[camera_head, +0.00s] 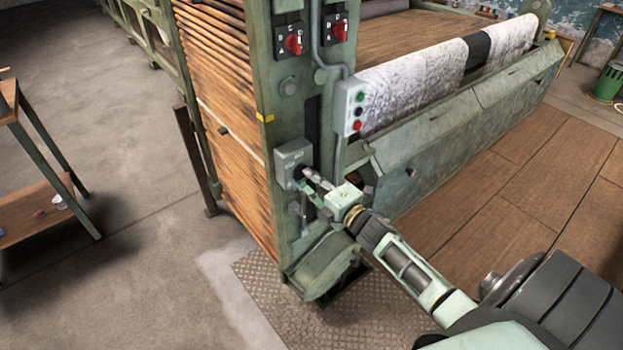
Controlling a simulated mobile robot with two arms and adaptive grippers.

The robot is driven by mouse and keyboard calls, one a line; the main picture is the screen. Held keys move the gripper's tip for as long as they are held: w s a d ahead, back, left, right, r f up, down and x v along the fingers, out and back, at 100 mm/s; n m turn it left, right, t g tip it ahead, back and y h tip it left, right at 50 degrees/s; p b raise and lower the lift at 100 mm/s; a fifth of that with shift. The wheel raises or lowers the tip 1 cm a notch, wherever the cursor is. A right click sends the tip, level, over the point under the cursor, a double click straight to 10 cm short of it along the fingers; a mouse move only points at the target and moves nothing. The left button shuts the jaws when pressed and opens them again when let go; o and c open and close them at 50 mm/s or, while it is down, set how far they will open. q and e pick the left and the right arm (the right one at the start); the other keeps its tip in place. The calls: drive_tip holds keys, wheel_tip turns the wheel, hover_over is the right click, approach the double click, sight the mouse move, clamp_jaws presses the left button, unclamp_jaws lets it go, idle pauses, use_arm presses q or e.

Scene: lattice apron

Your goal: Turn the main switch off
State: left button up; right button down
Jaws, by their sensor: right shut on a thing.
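A grey switch box (292,156) is mounted low on the green machine post, with a dark knob on its front. My right gripper (306,177) reaches in from the lower right and is shut on the knob. The fingers hide most of the knob, so its exact turn position cannot be read. My left gripper is not in view.
Two red rotary switches (292,44) on dark plates sit higher on the post. A wooden bench (38,200) stands at the left. Bare floor (135,130) lies between bench and machine.

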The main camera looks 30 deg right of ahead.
drive_tip(key=c, duration=1.8)
unclamp_jaws()
drive_tip(key=s, duration=0.8)
drive_tip(key=s+d, duration=0.1)
drive_tip(key=s, duration=0.3)
